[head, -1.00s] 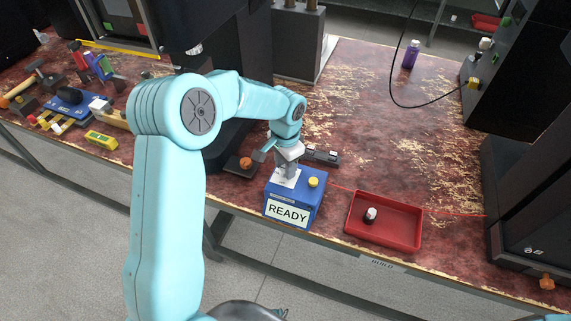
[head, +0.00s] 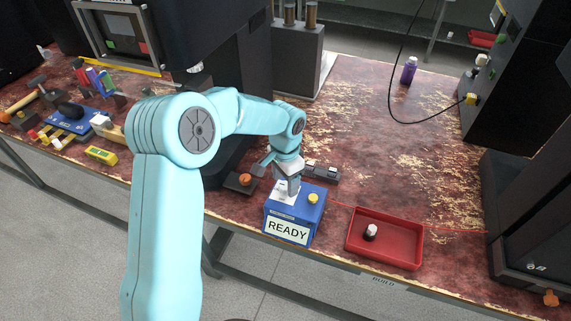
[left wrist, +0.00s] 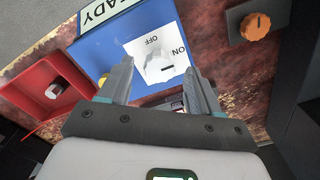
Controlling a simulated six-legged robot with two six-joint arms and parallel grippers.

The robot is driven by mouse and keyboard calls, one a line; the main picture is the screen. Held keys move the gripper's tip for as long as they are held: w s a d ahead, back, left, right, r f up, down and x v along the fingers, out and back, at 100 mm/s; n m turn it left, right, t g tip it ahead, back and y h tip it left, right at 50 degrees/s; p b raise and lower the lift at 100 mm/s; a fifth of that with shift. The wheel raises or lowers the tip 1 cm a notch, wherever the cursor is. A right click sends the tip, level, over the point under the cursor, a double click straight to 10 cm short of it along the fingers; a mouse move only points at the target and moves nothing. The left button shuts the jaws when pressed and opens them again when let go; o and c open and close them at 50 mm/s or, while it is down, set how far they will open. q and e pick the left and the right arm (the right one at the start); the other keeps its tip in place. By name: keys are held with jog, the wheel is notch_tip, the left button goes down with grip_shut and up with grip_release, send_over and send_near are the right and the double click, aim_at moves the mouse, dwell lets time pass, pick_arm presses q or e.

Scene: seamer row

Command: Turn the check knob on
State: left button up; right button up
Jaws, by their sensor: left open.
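The blue box (head: 315,219) with a READY sign stands near the bench's front edge. On it, a white plate (left wrist: 138,50) marked OFF and ON carries the pale check knob (left wrist: 158,69). In the left wrist view, a small dark mark shows on the knob; which label it points to is unclear. My left gripper (left wrist: 160,82) is open, its fingers to either side of the knob with gaps visible. My right gripper is not in view.
A yellow button (head: 313,198) sits on the box's top beside the plate. An orange knob (head: 245,179) on a dark block is to the left. A red tray (head: 410,262) holding a black-and-white piece is to the right. Bench behind the tray is mostly clear.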

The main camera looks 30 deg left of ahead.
aim_at(285, 186)
pick_arm(q)
notch_tip(285, 186, up, 16)
jog(key=shift+f, duration=0.15)
jog(key=shift+s+f, duration=0.1)
jog(key=shift+s, duration=0.05)
dwell(0.5)
